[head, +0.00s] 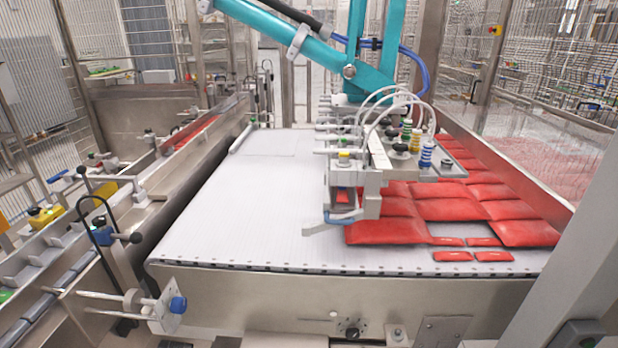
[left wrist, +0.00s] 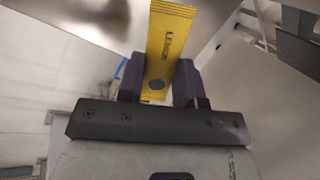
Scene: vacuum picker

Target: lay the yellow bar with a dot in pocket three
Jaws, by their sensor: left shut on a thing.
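The yellow bar (left wrist: 168,40) shows in the left wrist view, with dark lettering on it and a dark round dot near its lower end. My left gripper (left wrist: 159,77) is shut on it, one dark finger on each side of the dotted end. The bar's long part sticks out beyond the fingers. Neither gripper shows in the head view. Along the left edge of the head view runs a channel with grey dividers and pocket-like gaps (head: 48,254). I cannot tell which one is pocket three.
A white belt (head: 235,205) fills the middle and is mostly clear. Red packs (head: 385,231) lie on its right side under a teal-armed picker head (head: 375,160).

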